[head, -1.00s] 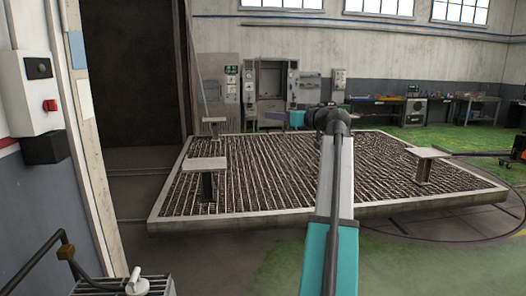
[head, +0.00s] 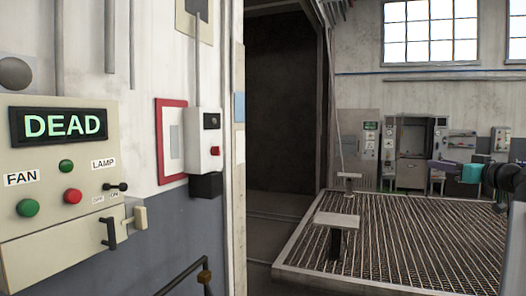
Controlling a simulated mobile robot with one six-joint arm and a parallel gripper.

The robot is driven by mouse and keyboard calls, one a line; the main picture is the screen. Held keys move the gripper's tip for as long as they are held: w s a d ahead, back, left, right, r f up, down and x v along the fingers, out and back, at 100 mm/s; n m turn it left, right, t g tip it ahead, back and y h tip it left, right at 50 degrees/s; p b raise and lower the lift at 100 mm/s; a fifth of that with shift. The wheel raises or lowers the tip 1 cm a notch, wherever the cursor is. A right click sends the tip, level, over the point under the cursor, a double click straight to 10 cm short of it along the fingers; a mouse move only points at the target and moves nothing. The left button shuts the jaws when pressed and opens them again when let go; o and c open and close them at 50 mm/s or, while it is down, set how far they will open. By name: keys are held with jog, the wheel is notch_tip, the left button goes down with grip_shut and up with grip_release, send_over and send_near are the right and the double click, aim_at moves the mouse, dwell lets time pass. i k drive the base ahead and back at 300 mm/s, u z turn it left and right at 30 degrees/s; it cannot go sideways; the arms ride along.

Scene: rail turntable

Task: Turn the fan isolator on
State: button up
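A cream control panel (head: 60,190) is on the wall at the left of the head view. Its display (head: 58,125) reads DEAD in green. It carries a FAN label (head: 21,178) above a green button (head: 27,208), and a LAMP label (head: 103,164) near a red button (head: 72,196). A small black switch (head: 117,187) sits above OFF and ON marks. Below are a black handle (head: 109,234) and a cream lever (head: 137,217) at the panel's right side. I cannot tell which part is the fan isolator. My gripper (head: 440,170) is far right, away from the panel; its fingers are unclear.
A white box (head: 205,152) with a red button and a red-framed notice (head: 172,140) are right of the panel. A dark pipe (head: 185,277) rises below them. The ribbed turntable deck (head: 400,245), with small raised plates (head: 337,220), fills the right foreground. Cabinets (head: 415,150) stand behind.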

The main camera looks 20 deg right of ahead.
aim_at(215, 150)
jog(key=u, duration=0.2)
jog(key=k, duration=0.45)
jog(key=z, duration=1.2)
jog(key=i, duration=2)
jog(key=u, duration=0.05)
